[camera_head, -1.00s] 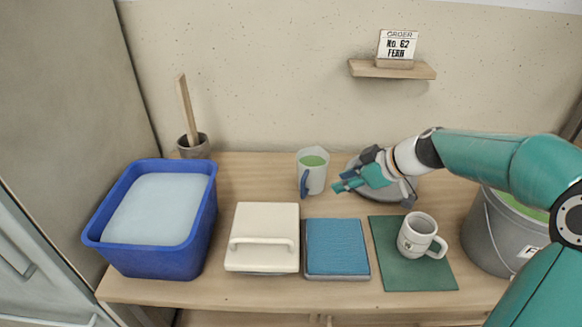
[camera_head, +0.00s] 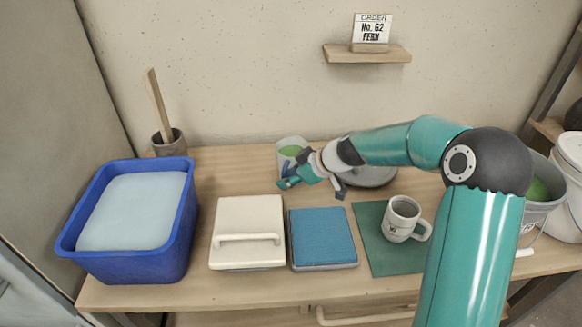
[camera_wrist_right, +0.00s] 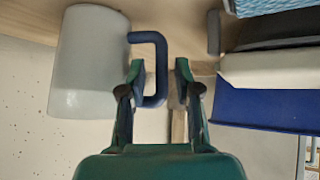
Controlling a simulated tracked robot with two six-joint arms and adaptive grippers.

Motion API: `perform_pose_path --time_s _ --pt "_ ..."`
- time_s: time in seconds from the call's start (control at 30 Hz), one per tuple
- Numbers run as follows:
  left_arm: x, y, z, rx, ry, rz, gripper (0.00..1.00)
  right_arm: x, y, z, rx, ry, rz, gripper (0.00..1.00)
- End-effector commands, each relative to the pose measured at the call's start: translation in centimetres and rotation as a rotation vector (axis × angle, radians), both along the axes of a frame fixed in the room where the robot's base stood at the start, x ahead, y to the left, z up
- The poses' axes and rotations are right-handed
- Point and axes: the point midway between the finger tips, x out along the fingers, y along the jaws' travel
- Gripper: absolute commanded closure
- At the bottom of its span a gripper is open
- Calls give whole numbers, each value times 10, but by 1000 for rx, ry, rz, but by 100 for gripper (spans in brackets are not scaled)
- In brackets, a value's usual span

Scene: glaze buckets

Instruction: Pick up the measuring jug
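The measuring jug (camera_head: 284,162) is pale grey with a blue handle and green liquid inside. It stands on the bench near the wall; my right gripper partly covers it in the head view. In the right wrist view the jug (camera_wrist_right: 88,65) is at the left, with its blue handle (camera_wrist_right: 161,75) reaching between my fingers. My right gripper (camera_head: 286,183) is at the handle side of the jug. Its fingertips (camera_wrist_right: 160,68) are apart, one on each side of the handle's outer bar, with visible gaps. My left gripper is not in view.
A blue tub (camera_head: 172,232), a cream lidded block (camera_head: 247,218), a blue pad (camera_head: 322,238) and a mug (camera_head: 401,215) on a green mat (camera_head: 374,240) stand in front. A grey dish (camera_head: 375,178) lies behind my right wrist. A grey bucket (camera_head: 538,205) is at right.

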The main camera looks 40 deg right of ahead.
Motion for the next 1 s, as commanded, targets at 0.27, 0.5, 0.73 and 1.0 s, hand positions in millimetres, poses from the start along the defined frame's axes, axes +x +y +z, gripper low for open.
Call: perform_pose_path --time_s 0.27,0.5,0.73,1.0 --pt "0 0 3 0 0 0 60 25 13 -26 2 3 3 68" --pt "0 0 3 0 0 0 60 32 15 -32 -1 0 2 68" --pt "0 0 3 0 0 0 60 32 15 -32 1 0 2 88" --pt "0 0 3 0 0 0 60 32 15 -32 1 0 2 100"
